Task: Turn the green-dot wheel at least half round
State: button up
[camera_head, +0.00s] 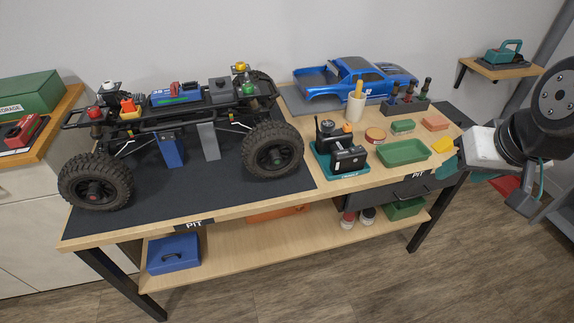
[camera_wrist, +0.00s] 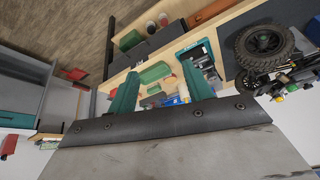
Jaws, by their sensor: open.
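The RC crawler (camera_head: 180,110) stands on a dark mat at the left of the bench, on a blue and a grey support. Its near right wheel (camera_head: 272,150) and near left wheel (camera_head: 95,181) have black knobbly tyres. The left hub looks faintly reddish; I cannot make out a green dot on either hub. One wheel shows at the upper right of the wrist view (camera_wrist: 262,42). My gripper (camera_head: 444,157) is at the bench's right end, well apart from the crawler. Its teal fingers are spread and empty in the wrist view (camera_wrist: 159,70).
A black device in a teal stand (camera_head: 343,155), a green tray (camera_head: 403,153) and a cup (camera_head: 355,106) lie between my gripper and the crawler. A blue car body (camera_head: 355,80) is at the back. A lower shelf (camera_head: 270,238) holds boxes.

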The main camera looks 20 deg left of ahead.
jog(key=w+a+f+n+t+y, duration=0.1)
jog(key=w+a+f+t, duration=0.1)
jog(key=w+a+f, duration=0.4)
jog(key=n+t+y, duration=0.3)
jog(key=t+y, duration=0.1)
jog(key=t, duration=0.2)
send_near(277, 162)
jog(key=w+d, duration=0.5)
jog(key=w, duration=0.1)
jog(key=s+a+f+n+t+y, duration=0.2)
jog(key=s+a+f+t+y, duration=0.1)
jog(key=s+a, duration=0.25)
jog(key=x, duration=0.7)
jog(key=shift+w+d+f, duration=0.2)
jog(key=shift+d+f, duration=0.05)
jog(key=shift+d, duration=0.15)
grip_shut()
